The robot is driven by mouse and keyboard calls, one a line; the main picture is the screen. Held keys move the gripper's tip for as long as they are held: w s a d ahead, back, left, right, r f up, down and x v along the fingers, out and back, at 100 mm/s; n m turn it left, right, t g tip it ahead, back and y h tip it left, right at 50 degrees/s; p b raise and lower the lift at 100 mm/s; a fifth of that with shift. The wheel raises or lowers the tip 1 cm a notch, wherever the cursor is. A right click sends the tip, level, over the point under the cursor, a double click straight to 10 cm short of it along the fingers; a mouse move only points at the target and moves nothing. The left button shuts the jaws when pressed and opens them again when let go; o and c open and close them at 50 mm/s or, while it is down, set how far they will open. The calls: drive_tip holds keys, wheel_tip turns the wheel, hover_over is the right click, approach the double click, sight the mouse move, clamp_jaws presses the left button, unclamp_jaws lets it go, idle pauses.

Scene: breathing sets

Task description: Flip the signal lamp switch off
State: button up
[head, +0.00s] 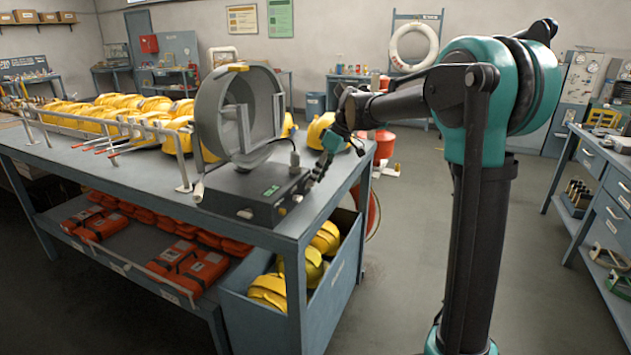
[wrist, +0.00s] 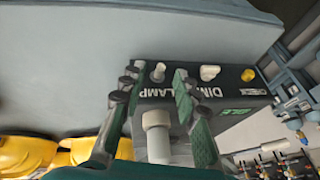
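The signal lamp (head: 226,110) is a large round grey housing on the workbench. Its black control box (head: 262,200) has a small green display. In the wrist view the box (wrist: 235,98) carries DIM and LAMP lettering. A small pale switch (wrist: 158,72) stands by the LAMP lettering, with a white knob (wrist: 209,72) by DIM and a yellow button (wrist: 248,75) further right. My gripper (wrist: 155,80) is open, with one finger on each side of the switch in this view; contact cannot be told. In the head view my gripper (head: 324,160) is at the box's right end.
A thick white cylinder (wrist: 157,135) also shows between my fingers. The workbench (head: 120,180) holds yellow gear (head: 130,108) behind a low rail. A bin (head: 270,322) of yellow gear sits below the bench end. Floor to the right (head: 410,260) is open.

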drive_tip(key=shift+x, duration=0.85)
clamp_jaws()
drive_tip(key=shift+a+r+h, duration=0.15)
drive_tip(key=shift+h, duration=0.45)
unclamp_jaws()
